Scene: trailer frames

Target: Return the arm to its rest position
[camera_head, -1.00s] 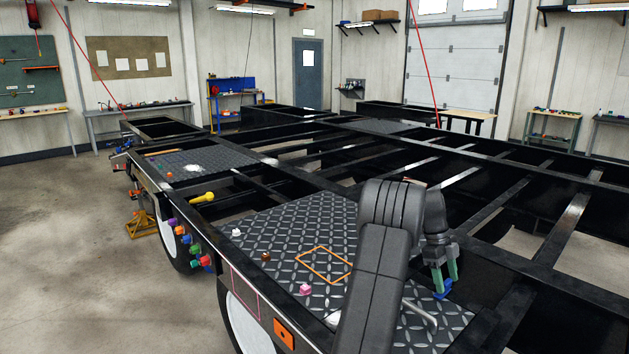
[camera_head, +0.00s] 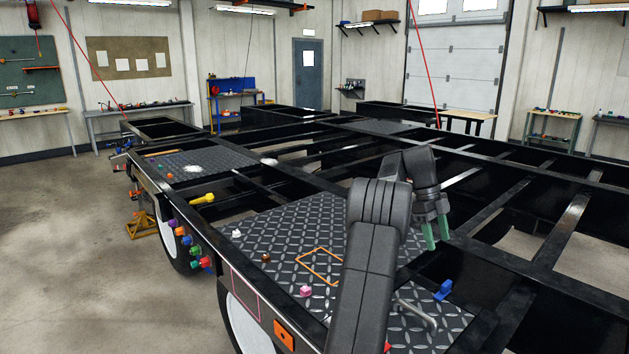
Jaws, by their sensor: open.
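My gripper (camera_head: 436,233) hangs at the right of my dark grey arm (camera_head: 367,260) in the head view. Its two green fingers point down and are apart, with nothing between them. It is above the black trailer frame (camera_head: 545,255), at the right edge of the near tread plate (camera_head: 290,225). A blue part (camera_head: 443,290) stands on the near plate's right edge, below my gripper and clear of it. My arm hides part of the plate and of the orange outlined rectangle (camera_head: 318,265) on it.
Small white (camera_head: 236,233), brown (camera_head: 266,258) and pink (camera_head: 305,291) parts lie on the near plate. A grey bent handle (camera_head: 415,312) is at its right. Several coloured knobs (camera_head: 187,240) line the trailer's left side. The concrete floor (camera_head: 70,260) at left is clear.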

